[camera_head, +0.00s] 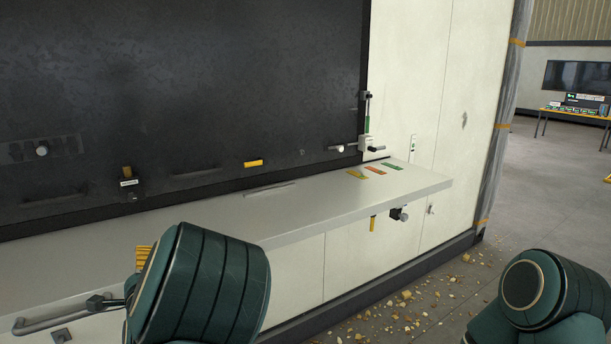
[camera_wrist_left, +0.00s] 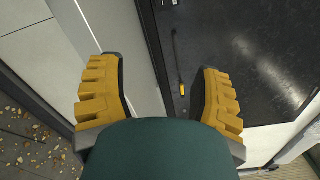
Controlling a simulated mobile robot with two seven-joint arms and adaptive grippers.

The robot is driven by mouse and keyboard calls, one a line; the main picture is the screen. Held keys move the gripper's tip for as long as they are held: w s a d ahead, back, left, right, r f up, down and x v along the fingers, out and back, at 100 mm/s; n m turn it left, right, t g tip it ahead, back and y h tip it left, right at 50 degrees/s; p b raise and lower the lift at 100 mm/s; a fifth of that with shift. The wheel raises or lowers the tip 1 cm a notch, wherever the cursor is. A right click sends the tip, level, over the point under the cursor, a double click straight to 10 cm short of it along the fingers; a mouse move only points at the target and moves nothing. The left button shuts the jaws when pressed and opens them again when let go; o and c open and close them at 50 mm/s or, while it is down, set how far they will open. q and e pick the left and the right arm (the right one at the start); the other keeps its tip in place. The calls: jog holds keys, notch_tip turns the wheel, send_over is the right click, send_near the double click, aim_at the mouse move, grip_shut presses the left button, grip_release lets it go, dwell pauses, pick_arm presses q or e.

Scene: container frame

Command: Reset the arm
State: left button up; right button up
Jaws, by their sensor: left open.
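My left arm shows at the bottom left of the head view as a dark green link. Only a small yellow part of my left gripper (camera_head: 143,257) shows beside it, in front of the pale ledge. In the left wrist view the two yellow, ridged fingers of my left gripper (camera_wrist_left: 161,66) stand wide apart. Nothing is between them. The fingers face the dark panel and the ledge. A green link of my right arm shows at the lower right of the head view. My right gripper is not in view.
A large dark panel (camera_head: 190,90) stands behind a pale ledge (camera_head: 330,205). A yellow handle (camera_head: 253,163) and a latch (camera_head: 367,143) are on the panel side. A grey bar (camera_head: 65,318) is near my left arm. Debris (camera_head: 406,295) lies on the floor, which is open at right.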

pick_arm(q)
jog(key=s+d+f+n+g+h+b, duration=0.2)
jog(key=s+f+n, duration=0.1)
jog(key=f, duration=0.7)
jog(key=s+d+f+n+g+h+b, duration=0.1)
jog(key=s+d+f+n+g, duration=0.15)
jog(key=f, duration=0.85)
jog(key=s+d+f+n+g+h+b, duration=0.2)
jog(key=s+f+n+g, duration=0.1)
jog(key=f, duration=0.7)
jog(key=s+d+f+n+g+h+b, duration=0.2)
jog(key=s+d+f+n+h, duration=0.2)
jog(key=s+d+f, duration=0.2)
jog(key=s+d+f+n+g+h+b, duration=0.2)
jog(key=s+d+f+n+g+h, duration=0.1)
jog(key=s+d, duration=0.7)
jog(key=d+f+n+h, duration=0.1)
jog(key=d+f+n, duration=0.1)
jog(key=d+f, duration=0.1)
jog(key=shift+d+f+g+b, duration=0.35)
